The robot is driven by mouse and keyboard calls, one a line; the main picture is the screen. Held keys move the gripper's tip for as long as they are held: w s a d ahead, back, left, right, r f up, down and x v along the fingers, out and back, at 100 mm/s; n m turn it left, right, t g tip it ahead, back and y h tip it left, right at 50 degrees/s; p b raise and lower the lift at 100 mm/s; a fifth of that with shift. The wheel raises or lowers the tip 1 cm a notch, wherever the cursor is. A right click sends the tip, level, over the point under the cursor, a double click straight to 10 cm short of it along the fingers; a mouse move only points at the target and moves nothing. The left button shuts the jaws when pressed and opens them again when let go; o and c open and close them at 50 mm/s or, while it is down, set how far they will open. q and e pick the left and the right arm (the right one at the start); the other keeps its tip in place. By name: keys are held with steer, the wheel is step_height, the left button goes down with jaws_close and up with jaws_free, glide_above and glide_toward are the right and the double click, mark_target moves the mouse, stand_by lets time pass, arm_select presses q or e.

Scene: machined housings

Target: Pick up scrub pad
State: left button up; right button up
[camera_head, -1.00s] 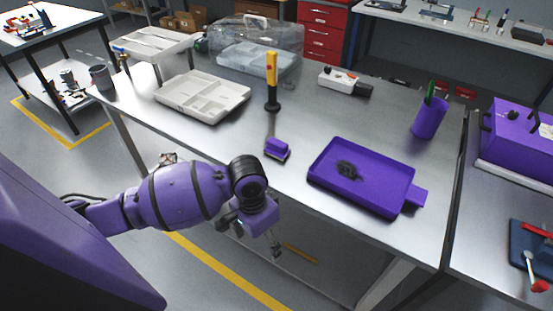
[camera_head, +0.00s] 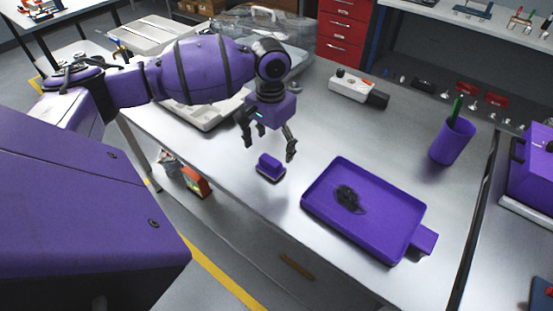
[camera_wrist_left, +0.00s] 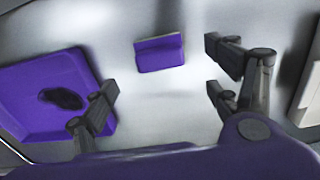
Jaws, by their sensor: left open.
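The scrub pad (camera_head: 270,167) is a small purple block with a dark underside, lying on the metal table left of the purple tray. It also shows in the left wrist view (camera_wrist_left: 160,53), ahead of the fingers and between their lines. My left gripper (camera_head: 269,147) is open and empty, above and just behind the pad in the head view, with its fingers pointing down. Its two spread fingers show in the left wrist view (camera_wrist_left: 163,81). They do not touch the pad. My right gripper is not in view.
A purple tray (camera_head: 318,211) with a dark clump in it lies right of the pad. A purple cup (camera_head: 452,143) with a green item stands at the right. A white and black device (camera_head: 355,87) lies behind. A light compartment tray (camera_head: 205,120) is partly hidden by my left arm.

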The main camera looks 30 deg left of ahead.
mark_target(271, 159)
arm_select(q)
steer(key=shift+s+f, duration=0.25)
steer(key=shift+f, duration=0.35)
steer(key=shift+s+f, duration=0.2)
steer(key=shift+f, duration=0.4)
steer(key=f, duration=0.4)
steer(key=shift+w+a+f, duration=0.1)
steer(key=shift+w, duration=0.1)
steer(key=c, duration=1.2)
steer(key=shift+c, duration=0.2)
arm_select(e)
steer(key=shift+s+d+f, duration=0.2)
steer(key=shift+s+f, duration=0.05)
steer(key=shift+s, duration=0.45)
arm_select(q)
steer(key=shift+r, duration=0.2)
